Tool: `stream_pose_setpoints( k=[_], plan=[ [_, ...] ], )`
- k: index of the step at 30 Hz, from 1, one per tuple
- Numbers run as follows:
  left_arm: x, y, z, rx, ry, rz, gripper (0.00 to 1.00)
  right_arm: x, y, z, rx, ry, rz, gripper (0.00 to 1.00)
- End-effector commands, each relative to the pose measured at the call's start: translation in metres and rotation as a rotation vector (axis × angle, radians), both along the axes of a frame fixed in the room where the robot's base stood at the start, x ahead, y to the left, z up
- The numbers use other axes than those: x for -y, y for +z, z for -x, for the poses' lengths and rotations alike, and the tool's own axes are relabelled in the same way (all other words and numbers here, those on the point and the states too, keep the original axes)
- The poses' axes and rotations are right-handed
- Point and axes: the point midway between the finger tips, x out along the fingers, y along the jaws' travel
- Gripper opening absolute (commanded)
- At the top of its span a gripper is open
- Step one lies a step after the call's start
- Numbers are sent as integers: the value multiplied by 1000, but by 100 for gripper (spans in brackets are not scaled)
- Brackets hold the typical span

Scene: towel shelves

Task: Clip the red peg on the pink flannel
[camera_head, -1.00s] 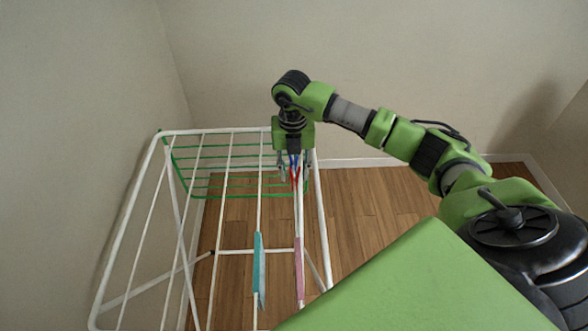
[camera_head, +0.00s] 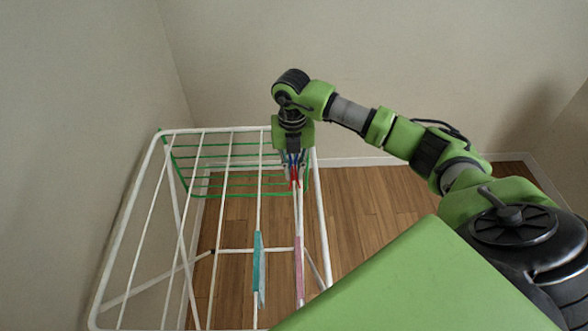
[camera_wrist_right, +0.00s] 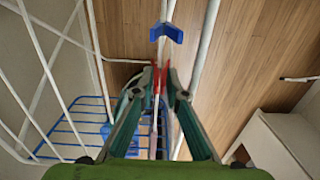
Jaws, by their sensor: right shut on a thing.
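My right gripper (camera_head: 294,181) is over the far part of the drying rack, its fingers closed in on the red peg (camera_head: 294,175). In the right wrist view the red peg (camera_wrist_right: 156,78) shows between the fingertips (camera_wrist_right: 160,92), in line with a white rail; whether it still grips that rail I cannot tell. A blue peg (camera_wrist_right: 167,32) sits on the same rail just beyond. The pink flannel (camera_head: 299,266) hangs over a rail nearer the head camera, well apart from the gripper. My left gripper is not in view.
The white drying rack (camera_head: 320,220) has several thin rails and a green wire shelf (camera_head: 195,194) at its far end. A teal flannel (camera_head: 259,265) hangs on the rail left of the pink one. Walls stand behind and to the left; wooden floor (camera_head: 370,215) is clear on the right.

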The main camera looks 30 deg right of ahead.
Motion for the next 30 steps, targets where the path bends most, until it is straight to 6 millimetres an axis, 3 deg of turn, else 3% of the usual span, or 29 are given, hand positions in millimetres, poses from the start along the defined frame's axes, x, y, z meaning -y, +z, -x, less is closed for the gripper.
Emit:
stream_pose_setpoints(
  k=[30],
  plan=[
    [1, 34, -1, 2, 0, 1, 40, 0, 50, 0, 0, 0, 0, 0]
  ],
)
